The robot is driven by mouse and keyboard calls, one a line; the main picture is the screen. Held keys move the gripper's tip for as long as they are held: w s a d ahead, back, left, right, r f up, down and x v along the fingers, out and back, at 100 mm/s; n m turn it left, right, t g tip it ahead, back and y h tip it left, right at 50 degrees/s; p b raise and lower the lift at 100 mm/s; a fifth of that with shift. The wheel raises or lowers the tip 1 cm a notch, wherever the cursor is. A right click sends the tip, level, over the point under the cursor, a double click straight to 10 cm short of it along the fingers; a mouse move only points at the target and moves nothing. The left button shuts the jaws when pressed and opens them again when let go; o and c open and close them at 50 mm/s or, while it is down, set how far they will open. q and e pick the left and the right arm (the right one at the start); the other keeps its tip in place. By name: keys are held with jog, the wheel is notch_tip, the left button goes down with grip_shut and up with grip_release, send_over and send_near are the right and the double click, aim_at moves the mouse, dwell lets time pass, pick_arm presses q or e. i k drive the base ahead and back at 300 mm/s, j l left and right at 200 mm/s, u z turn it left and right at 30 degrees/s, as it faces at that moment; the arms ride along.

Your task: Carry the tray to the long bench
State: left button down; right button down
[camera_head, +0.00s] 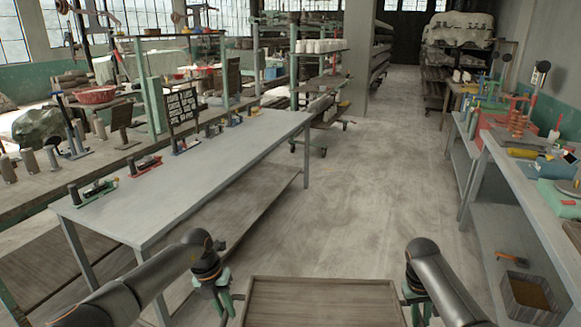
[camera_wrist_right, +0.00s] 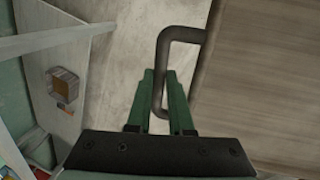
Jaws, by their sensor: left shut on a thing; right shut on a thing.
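The tray (camera_head: 322,293) is a brown wooden board with a raised rim, at the bottom centre of the head view; its near part is cut off by the frame. My left gripper (camera_head: 230,306) is at its left side, shut on that side's handle. My right gripper (camera_head: 418,300) is at its right side. In the right wrist view my right gripper (camera_wrist_right: 161,95) is shut on the dark looped handle (camera_wrist_right: 182,35) of the tray (camera_wrist_right: 262,80). The long bench (camera_head: 205,165) is a grey table ahead on the left, with small tools along its far edge.
A concrete aisle (camera_head: 370,170) runs open ahead. A grey workbench (camera_head: 520,185) with tools stands on the right, with a box (camera_head: 530,294) on its lower shelf. A wheeled rack (camera_head: 318,95) stands beyond the long bench.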

aim_at(183, 183)
jog(key=i+j+z, duration=0.1)
jog(key=i+z, duration=0.15)
jog(key=i, duration=1.15)
jog(key=i+u, duration=0.2)
jog(key=i, duration=0.45)
jog(key=i+l+u, duration=0.1)
jog(key=i+u, duration=0.3)
jog(key=i, duration=0.2)
jog(key=i+j+u, duration=0.1)
jog(key=i+u, duration=0.3)
jog(key=i, duration=0.2)
jog(key=i+l+u, duration=0.1)
jog(key=i+u, duration=0.3)
jog(key=i, duration=0.2)
jog(key=u, duration=1.2)
jog(key=i+l, duration=0.05)
jog(key=l, duration=0.05)
